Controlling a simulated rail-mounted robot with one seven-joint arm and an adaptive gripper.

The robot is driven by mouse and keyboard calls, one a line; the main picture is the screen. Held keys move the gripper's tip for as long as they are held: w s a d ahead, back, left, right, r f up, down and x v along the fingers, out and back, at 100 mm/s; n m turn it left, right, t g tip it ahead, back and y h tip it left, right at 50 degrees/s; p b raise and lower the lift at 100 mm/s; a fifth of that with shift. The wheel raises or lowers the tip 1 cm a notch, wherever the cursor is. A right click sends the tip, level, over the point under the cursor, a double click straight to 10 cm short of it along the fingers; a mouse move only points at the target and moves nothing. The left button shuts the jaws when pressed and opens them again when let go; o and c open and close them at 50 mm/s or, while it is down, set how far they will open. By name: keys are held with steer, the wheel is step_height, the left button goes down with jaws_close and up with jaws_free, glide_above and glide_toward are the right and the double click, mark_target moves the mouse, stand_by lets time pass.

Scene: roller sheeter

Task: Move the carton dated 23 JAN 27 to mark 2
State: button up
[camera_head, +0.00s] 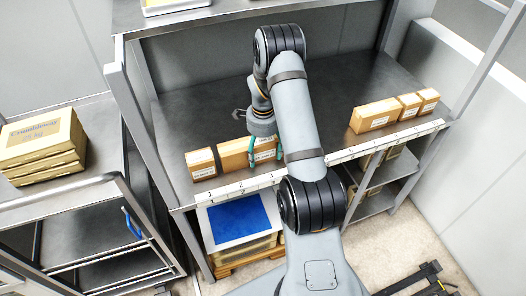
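Several cartons stand along the shelf's front edge, with labels too small to read, so I cannot tell which is dated 23 JAN 27. In the left group are a small carton (201,163), a longer carton (232,154) and a carton partly behind my gripper (264,148). My gripper (266,151) points down, its teal fingers at either side of that last carton. I cannot tell whether they touch it. The numbered strip (330,157) runs along the front edge. Its 1 is below the small carton and its 2 below the longer carton.
A right group has a long carton (374,115), a middle carton (409,106) and an end carton (428,100). The shelf (340,95) is bare behind the cartons and between the groups. Steel posts frame it. Stacked boxes (42,145) sit on a trolley at left.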

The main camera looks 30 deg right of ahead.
mark_target(263, 142)
steer(key=shift+o, duration=0.9)
steer(key=shift+r+p, duration=0.3)
steer(key=shift+p, duration=0.05)
steer(key=shift+w+r+b, duration=0.1)
steer(key=shift+r+b, duration=0.2)
steer(key=shift+r, duration=0.05)
step_height(263, 142, up, 11)
steer(key=shift+b, duration=0.65)
steer(key=shift+f, duration=0.15)
steer(key=f+p, duration=0.1)
steer(key=f, duration=1.1)
steer(key=shift+s+p, duration=0.2)
steer(key=shift+p, duration=0.15)
steer(key=shift+w+r, duration=0.25)
steer(key=shift+r, duration=0.1)
steer(key=shift+s+r+b, duration=0.1)
steer(key=shift+r+b, duration=0.6)
steer(key=shift+r, duration=0.9)
